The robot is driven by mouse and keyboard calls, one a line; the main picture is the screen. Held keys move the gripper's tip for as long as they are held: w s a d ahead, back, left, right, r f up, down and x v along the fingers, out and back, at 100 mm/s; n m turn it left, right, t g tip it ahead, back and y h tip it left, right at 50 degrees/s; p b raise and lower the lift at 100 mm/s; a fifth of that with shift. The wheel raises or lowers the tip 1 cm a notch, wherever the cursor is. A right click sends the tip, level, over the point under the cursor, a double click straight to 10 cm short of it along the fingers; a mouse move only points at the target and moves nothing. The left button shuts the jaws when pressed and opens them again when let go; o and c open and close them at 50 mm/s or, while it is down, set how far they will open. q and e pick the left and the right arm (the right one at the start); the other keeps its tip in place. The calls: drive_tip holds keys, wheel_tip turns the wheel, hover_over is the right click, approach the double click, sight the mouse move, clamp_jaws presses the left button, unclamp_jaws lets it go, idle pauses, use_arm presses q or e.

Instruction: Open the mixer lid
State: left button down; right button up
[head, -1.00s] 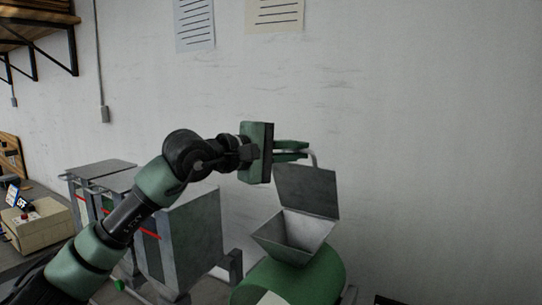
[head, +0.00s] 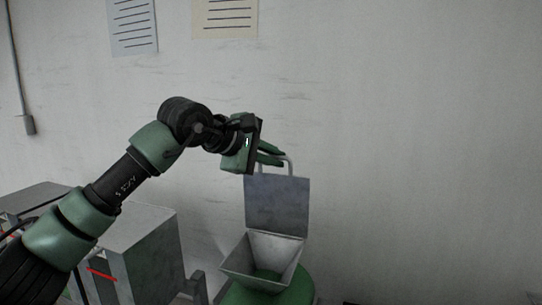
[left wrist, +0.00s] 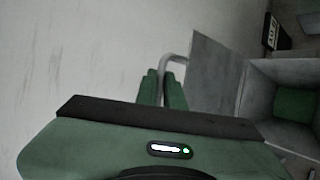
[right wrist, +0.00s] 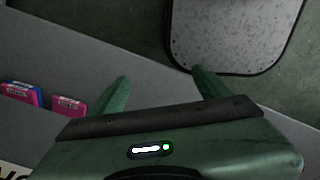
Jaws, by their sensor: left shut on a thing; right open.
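The mixer lid (head: 276,203) is a grey metal plate standing upright at the back of the mixer's square hopper (head: 250,261). The hopper is open, and green shows at its bottom. My left gripper (head: 283,159) is shut on the lid's light bent handle (head: 291,165) at the lid's top edge. In the left wrist view the fingers (left wrist: 162,90) close around the handle (left wrist: 172,62), with the lid (left wrist: 214,75) and hopper (left wrist: 262,95) to the right. My right gripper (right wrist: 160,88) is open and empty in the right wrist view; it is not in the head view.
Grey metal cabinets (head: 140,255) stand left of the mixer, below my left arm. A wall with two paper sheets (head: 225,18) is behind. In the right wrist view, pink and blue items (right wrist: 45,98) lie left and a speckled grey panel (right wrist: 225,35) is above.

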use_arm(q)
drive_tip(key=shift+f, duration=0.2)
use_arm(e)
drive_tip(key=shift+w, duration=0.15)
use_arm(q)
drive_tip(key=c, duration=1.5)
unclamp_jaws()
drive_tip(key=shift+w, duration=0.1)
drive_tip(key=shift+c, duration=0.2)
use_arm(e)
drive_tip(key=shift+w, duration=0.2)
use_arm(q)
drive_tip(key=b+v, duration=0.4)
drive_tip(key=v, duration=0.3)
drive_tip(key=shift+a+r, duration=0.25)
use_arm(e)
wheel_tip(320, 180, down, 4)
drive_tip(key=shift+f, duration=0.2)
